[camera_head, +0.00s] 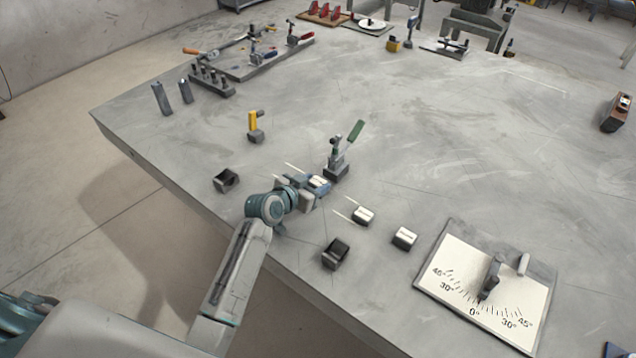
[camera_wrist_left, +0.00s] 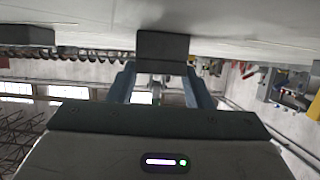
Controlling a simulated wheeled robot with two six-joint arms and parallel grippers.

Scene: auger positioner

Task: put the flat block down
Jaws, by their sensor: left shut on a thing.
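The flat block (camera_head: 319,182) shows as a small piece with a pale top at the tips of my left gripper (camera_head: 316,184). The gripper is shut on it, low over the grey table. The fingers hide part of the block, and I cannot tell whether it touches the table. In the left wrist view the two blue fingers of my left gripper (camera_wrist_left: 162,85) reach toward a dark grey block-like shape (camera_wrist_left: 163,48) near the table surface. My right gripper is not in view.
A toggle clamp with a green handle (camera_head: 338,165) stands just beyond the gripper. Two pale-topped blocks (camera_head: 363,216) (camera_head: 404,238) sit to the right. An angle-scale board (camera_head: 450,275) lies at right. The table's middle is clear.

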